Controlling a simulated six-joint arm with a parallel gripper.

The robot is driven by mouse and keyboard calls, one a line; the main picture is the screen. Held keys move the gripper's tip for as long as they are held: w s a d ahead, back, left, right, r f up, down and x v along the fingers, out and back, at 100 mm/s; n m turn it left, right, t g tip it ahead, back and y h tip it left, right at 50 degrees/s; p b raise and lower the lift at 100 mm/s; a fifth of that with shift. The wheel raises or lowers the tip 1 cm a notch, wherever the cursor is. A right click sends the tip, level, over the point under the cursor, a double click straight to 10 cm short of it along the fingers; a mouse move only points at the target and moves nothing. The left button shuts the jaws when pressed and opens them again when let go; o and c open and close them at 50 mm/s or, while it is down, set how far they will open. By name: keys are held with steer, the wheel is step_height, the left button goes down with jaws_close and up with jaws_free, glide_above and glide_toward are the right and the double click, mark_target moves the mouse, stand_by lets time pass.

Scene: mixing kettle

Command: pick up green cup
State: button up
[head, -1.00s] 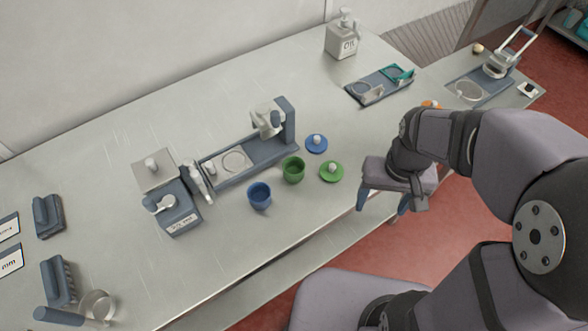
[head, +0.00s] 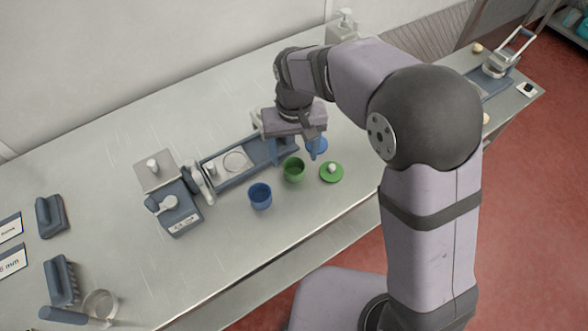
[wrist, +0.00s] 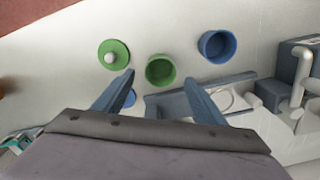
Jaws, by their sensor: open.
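The green cup (head: 293,169) stands upright and open-topped on the metal table, between the blue cup (head: 260,196) and the green lid (head: 331,172). In the wrist view the green cup (wrist: 160,70) is just beyond the fingertips, roughly between them from above. The blue cup (wrist: 217,46) is to its right and the green lid (wrist: 113,54) to its left. My gripper (head: 296,152) is open and empty, above the table behind the green cup in the head view. Its two spread fingers (wrist: 165,84) also show in the wrist view.
A slate-blue stand (head: 222,167) lies behind the cups, its right end partly hidden by my gripper. The blue lid (head: 318,144) is partly hidden by a finger. A grey box device (head: 180,212) stands left of the cups. The table front of the cups is clear.

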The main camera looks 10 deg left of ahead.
mark_target(294, 167)
steer(key=shift+f+p, duration=1.1)
steer(key=shift+f, duration=2)
steer(key=c, duration=1.1)
